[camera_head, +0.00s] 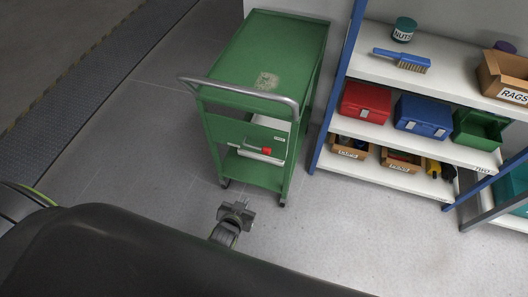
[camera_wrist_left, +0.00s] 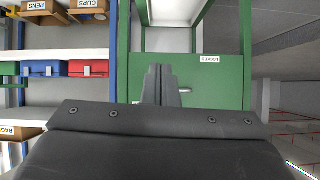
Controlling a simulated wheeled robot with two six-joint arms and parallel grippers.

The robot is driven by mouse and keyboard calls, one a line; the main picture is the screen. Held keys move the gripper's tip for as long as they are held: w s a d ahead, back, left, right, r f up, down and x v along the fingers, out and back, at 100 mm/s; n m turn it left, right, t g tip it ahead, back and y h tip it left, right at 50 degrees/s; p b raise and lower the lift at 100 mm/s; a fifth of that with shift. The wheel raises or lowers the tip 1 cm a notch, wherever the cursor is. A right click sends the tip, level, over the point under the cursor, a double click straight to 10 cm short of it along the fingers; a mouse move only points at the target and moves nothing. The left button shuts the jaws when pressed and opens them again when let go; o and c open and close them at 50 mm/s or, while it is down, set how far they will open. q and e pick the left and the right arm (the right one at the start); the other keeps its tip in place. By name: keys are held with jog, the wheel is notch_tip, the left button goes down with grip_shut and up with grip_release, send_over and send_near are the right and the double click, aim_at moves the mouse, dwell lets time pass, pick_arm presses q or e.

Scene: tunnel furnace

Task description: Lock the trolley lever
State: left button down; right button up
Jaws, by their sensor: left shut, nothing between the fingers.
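The green trolley (camera_head: 262,50) stands in the middle of the head view with a grey push handle along its near top edge. The lever is a grey bar ending in a red knob (camera_head: 266,151), lying roughly level on the trolley's near end. A small white label (camera_head: 279,138) is just above the knob; in the left wrist view it reads LOCKED (camera_wrist_left: 210,59). My left gripper (camera_head: 237,208) is shut and empty, in front of and below the lever in the head view. Its fingers (camera_wrist_left: 160,82) cover part of the green panel. A short grey piece of the lever (camera_wrist_left: 185,90) shows beside them; the knob is hidden there.
A white shelf unit (camera_head: 395,122) with blue posts stands right of the trolley, holding a red box (camera_head: 365,102), a blue box (camera_head: 422,116), a brush (camera_head: 402,60) and cardboard bins. Grey floor (camera_head: 140,130) is clear to the left. My dark arm fills the bottom left.

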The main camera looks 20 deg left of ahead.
pick_arm(q)
jog(key=w+d+r+t, duration=0.1)
jog(key=w+r+t, duration=0.2)
jog(key=w+r, duration=0.3)
notch_tip(320, 180, up, 5)
jog(key=shift+d+r, duration=0.2)
jog(key=shift+d, duration=0.2)
jog(key=shift+w, duration=0.15)
jog(key=s+f+b+x, duration=0.1)
jog(key=f+b+x, duration=0.1)
jog(key=b+x, duration=0.9)
jog(key=shift+w+a+f, duration=0.2)
jog(key=shift+w+f, duration=0.4)
jog(key=shift+w, duration=0.3)
jog(key=shift+a+f+b, duration=0.1)
jog(key=shift+b, duration=0.25)
